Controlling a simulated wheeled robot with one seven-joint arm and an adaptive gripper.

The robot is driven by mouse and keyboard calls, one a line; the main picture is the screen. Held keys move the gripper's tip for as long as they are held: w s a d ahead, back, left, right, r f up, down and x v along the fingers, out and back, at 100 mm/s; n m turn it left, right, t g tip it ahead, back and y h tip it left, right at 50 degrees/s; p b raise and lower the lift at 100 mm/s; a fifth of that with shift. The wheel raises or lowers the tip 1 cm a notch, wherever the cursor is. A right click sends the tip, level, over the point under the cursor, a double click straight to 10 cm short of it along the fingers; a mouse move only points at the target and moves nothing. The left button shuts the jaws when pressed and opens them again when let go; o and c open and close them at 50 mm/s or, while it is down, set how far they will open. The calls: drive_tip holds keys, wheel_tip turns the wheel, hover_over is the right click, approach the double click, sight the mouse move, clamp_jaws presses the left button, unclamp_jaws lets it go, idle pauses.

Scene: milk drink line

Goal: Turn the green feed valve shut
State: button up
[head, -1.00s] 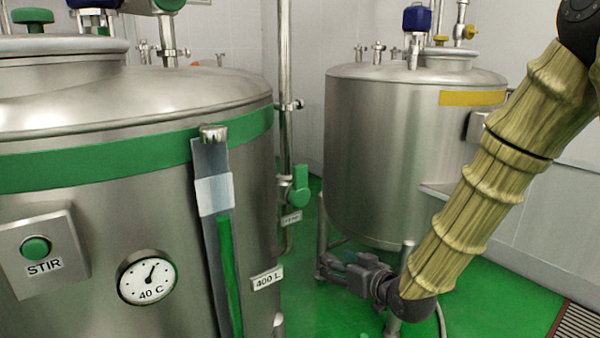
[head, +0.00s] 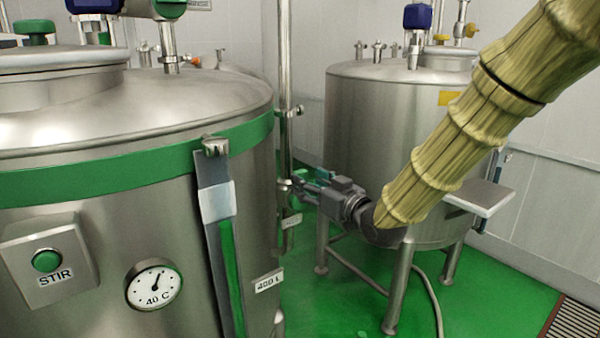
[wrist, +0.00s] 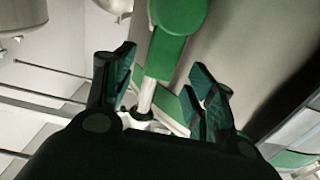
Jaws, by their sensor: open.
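The green feed valve handle (wrist: 172,45) shows large in the wrist view, a rounded green lever on a pale metal stem. It lies between the two fingers of my gripper (wrist: 165,85), which are spread apart on either side of it. I cannot tell whether either finger touches it. In the head view my gripper (head: 303,188) is at the upright pipe (head: 285,95) beside the green-banded tank and hides most or all of the handle.
The green-banded steel tank (head: 110,220), with a gauge (head: 154,284) and a stir button (head: 46,261), stands close on the left. The yellow-marked tank (head: 365,120) stands behind my arm. Green floor (head: 350,300) is open between them.

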drive_tip(key=shift+p+x, duration=0.6)
drive_tip(key=shift+x, duration=1.6)
drive_tip(key=shift+c, duration=0.4)
clamp_jaws()
